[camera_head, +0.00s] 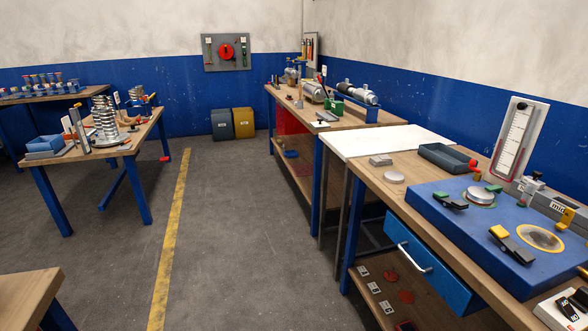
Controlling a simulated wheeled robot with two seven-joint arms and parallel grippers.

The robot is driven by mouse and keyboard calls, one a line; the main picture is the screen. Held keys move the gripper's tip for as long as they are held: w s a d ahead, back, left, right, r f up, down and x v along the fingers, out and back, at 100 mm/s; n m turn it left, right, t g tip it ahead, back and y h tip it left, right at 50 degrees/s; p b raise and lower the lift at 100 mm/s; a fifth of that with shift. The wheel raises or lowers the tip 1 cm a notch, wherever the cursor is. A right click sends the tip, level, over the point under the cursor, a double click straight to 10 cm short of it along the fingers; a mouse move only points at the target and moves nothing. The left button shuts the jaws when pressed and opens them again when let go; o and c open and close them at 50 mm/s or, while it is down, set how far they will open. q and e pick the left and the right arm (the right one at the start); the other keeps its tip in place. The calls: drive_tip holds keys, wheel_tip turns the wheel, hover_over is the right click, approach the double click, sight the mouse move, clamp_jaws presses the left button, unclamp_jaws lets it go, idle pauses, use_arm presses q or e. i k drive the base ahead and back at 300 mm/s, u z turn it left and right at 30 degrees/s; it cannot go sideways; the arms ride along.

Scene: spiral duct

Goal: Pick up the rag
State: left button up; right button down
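I cannot make out a rag with certainty in the head view. Flat red pieces (391,277) lie on the lower shelf under the right workbench, but they are too small to tell whether they are cloth. Neither my left nor my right gripper is in view.
A cluttered table (70,155) stands left. Bins (243,123) stand at the back wall. The floor (230,230) between is clear.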

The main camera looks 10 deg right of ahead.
sight(381, 160)
drive_tip(key=u, duration=0.4)
drive_tip(key=i, duration=1.25)
drive_tip(key=z, duration=0.45)
